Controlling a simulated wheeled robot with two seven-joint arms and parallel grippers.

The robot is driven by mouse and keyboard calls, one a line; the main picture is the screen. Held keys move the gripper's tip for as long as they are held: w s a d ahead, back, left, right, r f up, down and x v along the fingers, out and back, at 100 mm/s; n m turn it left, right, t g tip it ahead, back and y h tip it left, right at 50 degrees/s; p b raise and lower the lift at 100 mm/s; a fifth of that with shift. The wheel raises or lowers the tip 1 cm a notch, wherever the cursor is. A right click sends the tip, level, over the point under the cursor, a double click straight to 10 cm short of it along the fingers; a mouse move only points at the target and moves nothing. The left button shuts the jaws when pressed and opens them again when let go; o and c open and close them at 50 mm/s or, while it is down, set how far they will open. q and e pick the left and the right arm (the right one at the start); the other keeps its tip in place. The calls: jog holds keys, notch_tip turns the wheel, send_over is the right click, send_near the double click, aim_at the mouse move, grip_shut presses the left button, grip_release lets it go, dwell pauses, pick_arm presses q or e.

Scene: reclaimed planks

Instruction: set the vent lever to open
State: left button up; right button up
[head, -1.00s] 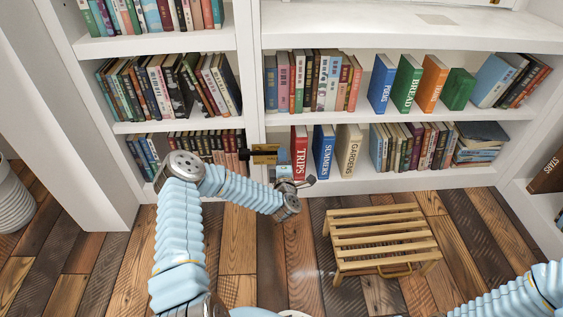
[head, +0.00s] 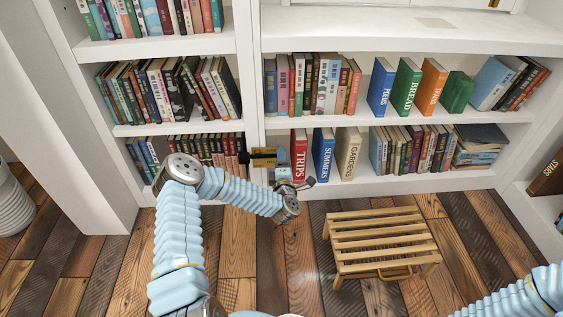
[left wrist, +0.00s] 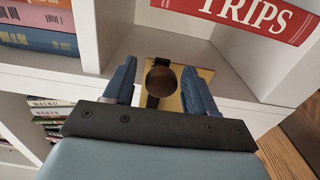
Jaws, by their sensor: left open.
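My left gripper (head: 283,163) is at the plate's right side there. In the left wrist view, the round dark knob (left wrist: 160,80) shows between the two blue fingers of the open left gripper (left wrist: 160,74), with the brass plate (left wrist: 200,78) behind. Gaps show on both sides of the knob. Any lettering on the plate is not readable. My right gripper is out of view.
Bookshelves surround the lever; the red TRIPS book (head: 299,157) stands just right of it. A slatted wooden stool (head: 381,238) stands on the plank floor (head: 240,262) at right. My right arm (head: 510,300) shows at the lower right.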

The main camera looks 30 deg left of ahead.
pick_arm(q)
jog(key=shift+s+d, duration=0.1)
jog(key=p+v, duration=0.1)
jog(key=v, duration=1.2)
jog(key=shift+s+p, duration=0.3)
jog(key=shift+p, duration=0.05)
jog(key=shift+d, duration=0.15)
